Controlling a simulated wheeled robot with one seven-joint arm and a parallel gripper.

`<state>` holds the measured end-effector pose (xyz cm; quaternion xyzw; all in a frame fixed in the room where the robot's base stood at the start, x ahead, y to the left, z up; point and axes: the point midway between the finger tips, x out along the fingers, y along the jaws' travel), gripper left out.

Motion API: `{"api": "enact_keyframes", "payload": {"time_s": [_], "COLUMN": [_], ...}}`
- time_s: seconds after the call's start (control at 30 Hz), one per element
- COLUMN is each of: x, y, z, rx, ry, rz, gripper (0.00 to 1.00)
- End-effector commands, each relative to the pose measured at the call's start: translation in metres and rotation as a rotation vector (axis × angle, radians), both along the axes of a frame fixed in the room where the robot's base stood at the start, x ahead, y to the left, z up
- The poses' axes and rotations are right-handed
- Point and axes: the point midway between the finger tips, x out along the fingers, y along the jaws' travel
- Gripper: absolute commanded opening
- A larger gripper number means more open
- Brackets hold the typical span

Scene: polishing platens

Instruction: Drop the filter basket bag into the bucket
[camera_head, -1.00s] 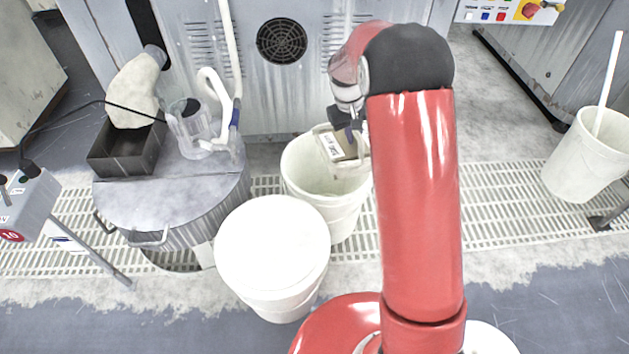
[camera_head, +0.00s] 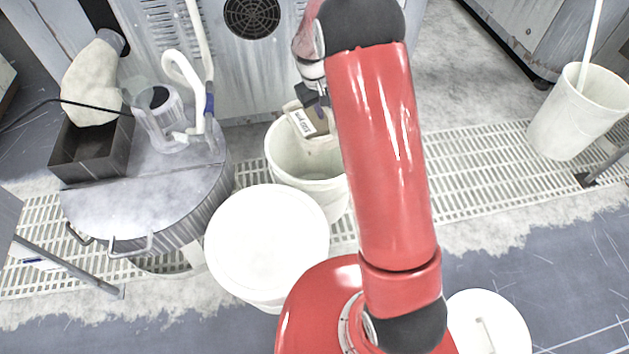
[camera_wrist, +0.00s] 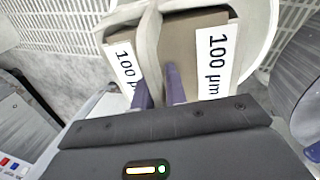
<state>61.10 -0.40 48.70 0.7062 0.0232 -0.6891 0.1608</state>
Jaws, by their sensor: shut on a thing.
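The filter basket bag is a tan, box-like piece with white labels (camera_head: 301,123); the labels read "100 µm" in the wrist view. It hangs at the mouth of an off-white open bucket (camera_head: 290,168), over its far side. In the wrist view the bag (camera_wrist: 192,45) shows on both sides of a pale strap, with the bucket rim (camera_wrist: 268,42) around it. My gripper (camera_wrist: 160,88) is shut on the bag at that strap, its purple fingers on either side. In the head view my gripper (camera_head: 316,96) is partly hidden by my arm. How deep the bag sits is unclear.
A white lidded bucket (camera_head: 267,240) stands just in front of the open one. A round metal tank (camera_head: 150,205) with a dark tray (camera_head: 88,150) and a clear jug (camera_head: 160,120) is left. Another bucket (camera_head: 570,130) stands far right. A grey machine is behind.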

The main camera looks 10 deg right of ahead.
Motion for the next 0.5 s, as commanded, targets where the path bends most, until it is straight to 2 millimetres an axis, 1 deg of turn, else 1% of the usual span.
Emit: {"api": "enact_keyframes", "payload": {"time_s": [0.03, 0.27, 0.3, 0.4, 0.5], "x": [0.0003, 0.0003, 0.0003, 0.0003, 0.0002], "y": [-0.0001, -0.0001, -0.0001, -0.0001, -0.0001], "z": [-0.0032, -0.0028, -0.0027, -0.0027, -0.0028], "rx": [-0.001, 0.0, 0.001, 0.0, 0.0], "ry": [-0.001, -0.002, -0.002, -0.001, -0.001], "rz": [0.0, 0.0, -0.001, -0.001, -0.001], "gripper": [0.0, 0.0, 0.15, 0.28, 0.39]}}
